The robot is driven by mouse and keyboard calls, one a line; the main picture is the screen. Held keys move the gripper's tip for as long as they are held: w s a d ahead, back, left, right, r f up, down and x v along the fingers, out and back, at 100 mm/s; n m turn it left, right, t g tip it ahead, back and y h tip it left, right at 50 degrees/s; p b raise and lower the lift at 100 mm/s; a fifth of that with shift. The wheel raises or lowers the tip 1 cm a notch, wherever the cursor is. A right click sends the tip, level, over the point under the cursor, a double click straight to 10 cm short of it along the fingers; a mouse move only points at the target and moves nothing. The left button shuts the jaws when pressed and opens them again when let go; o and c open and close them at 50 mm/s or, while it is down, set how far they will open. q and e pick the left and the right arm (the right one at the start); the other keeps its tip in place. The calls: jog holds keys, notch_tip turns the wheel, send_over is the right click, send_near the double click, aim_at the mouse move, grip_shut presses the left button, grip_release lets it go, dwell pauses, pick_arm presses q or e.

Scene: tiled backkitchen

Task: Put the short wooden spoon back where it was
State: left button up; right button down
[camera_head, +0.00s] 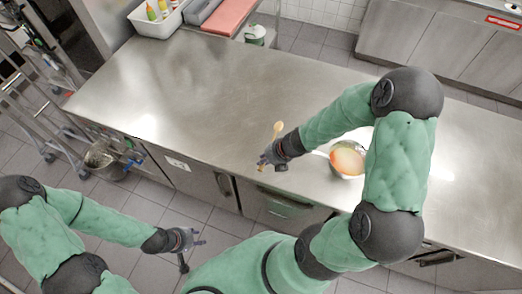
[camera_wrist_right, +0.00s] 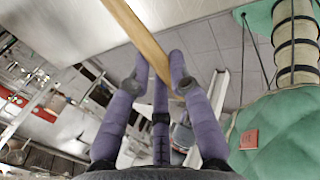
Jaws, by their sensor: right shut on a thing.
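The short wooden spoon (camera_head: 278,129) is held over the front part of the steel counter (camera_head: 190,90), its rounded end pointing away from me. My right gripper (camera_head: 265,160) is shut on its handle, near the counter's front edge. In the right wrist view the wooden handle (camera_wrist_right: 143,38) crosses between the purple fingers of my right gripper (camera_wrist_right: 160,75). My left gripper (camera_head: 194,239) is empty, low over the floor in front of the counter, with its small fingers apart.
A bowl or pan (camera_head: 346,160) with orange contents stands on the counter right of my right gripper, partly hidden by my right arm. A white bin (camera_head: 157,26) with bottles and a green-and-white container (camera_head: 255,35) are at the back. The counter's left half is clear.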

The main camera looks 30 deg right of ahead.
jog(key=w+d+f, duration=0.1)
jog(key=w, duration=0.2)
send_near(257, 157)
jog(key=shift+w+a+f+b, duration=0.1)
jog(key=shift+w+a+b, duration=0.2)
jog(key=shift+w+a, duration=0.65)
jog(key=shift+w+f, duration=0.4)
jog(key=shift+f, duration=0.25)
jog(key=shift+d+f+b, duration=0.1)
jog(key=shift+f+b, duration=0.55)
jog(key=shift+f, duration=0.9)
jog(key=shift+f, duration=0.1)
jog(key=shift+f+b, duration=0.3)
jog(key=shift+b, duration=0.05)
jog(key=shift+s+f, duration=0.15)
jog(key=shift+s, duration=0.05)
